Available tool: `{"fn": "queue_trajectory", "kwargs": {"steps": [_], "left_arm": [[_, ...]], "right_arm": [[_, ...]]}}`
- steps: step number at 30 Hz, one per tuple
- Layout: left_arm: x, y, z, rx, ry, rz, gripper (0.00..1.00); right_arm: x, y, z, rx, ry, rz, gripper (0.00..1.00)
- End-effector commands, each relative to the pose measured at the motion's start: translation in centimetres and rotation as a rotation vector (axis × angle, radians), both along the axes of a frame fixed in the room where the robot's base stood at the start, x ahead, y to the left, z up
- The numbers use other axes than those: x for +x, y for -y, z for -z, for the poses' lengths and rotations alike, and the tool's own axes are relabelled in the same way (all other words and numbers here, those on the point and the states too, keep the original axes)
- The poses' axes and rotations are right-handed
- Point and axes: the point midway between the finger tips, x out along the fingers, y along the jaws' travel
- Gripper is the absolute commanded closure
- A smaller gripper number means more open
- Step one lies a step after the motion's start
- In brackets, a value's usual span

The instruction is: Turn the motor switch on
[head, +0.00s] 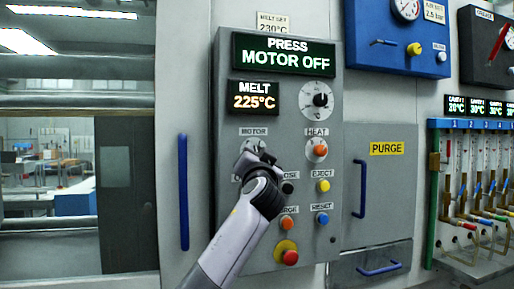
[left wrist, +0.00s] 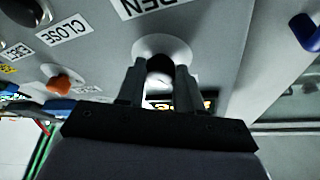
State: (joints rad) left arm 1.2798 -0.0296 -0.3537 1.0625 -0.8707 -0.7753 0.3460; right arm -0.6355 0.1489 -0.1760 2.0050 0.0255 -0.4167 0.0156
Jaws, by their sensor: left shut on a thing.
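The motor switch (head: 250,143) is a knob on a pale round plate under the MOTOR label (head: 253,132) on the grey control panel (head: 228,110). In the left wrist view the dark knob (left wrist: 160,66) sits between my fingers. My left gripper (head: 258,160) is at the switch and covers most of it in the head view. In the wrist view the left gripper (left wrist: 160,84) is shut on the knob. The knob's pointer direction is hidden. The display (head: 284,54) reads PRESS MOTOR OFF. My right gripper is not in view.
Close around are the orange heat knob (head: 317,149), the black close button (head: 288,187), the yellow eject button (head: 323,185) and a red emergency button (head: 290,257). A blue handle (head: 184,192) is left of the panel. A PURGE door (head: 385,185) is to the right.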

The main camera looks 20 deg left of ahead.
Motion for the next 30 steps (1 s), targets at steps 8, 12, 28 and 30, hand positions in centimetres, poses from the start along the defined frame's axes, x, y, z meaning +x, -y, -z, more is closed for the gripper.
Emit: {"fn": "queue_trajectory", "kwargs": {"steps": [8, 12, 28, 30], "left_arm": [[-0.1, -0.1, -1.0, 0.219, -0.151, 0.002, 0.95], [-0.1, -0.2, -1.1, 0.329, -0.227, 0.002, 0.95], [-0.2, -0.3, -0.6, 0.654, -0.443, -0.002, 0.95], [-0.2, -0.2, -0.6, 0.677, -0.458, 0.000, 0.95]], "right_arm": [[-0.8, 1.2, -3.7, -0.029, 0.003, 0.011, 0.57], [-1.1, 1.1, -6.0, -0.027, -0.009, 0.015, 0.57], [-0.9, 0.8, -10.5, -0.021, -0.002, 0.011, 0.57], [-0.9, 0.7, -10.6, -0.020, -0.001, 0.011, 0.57]]}}
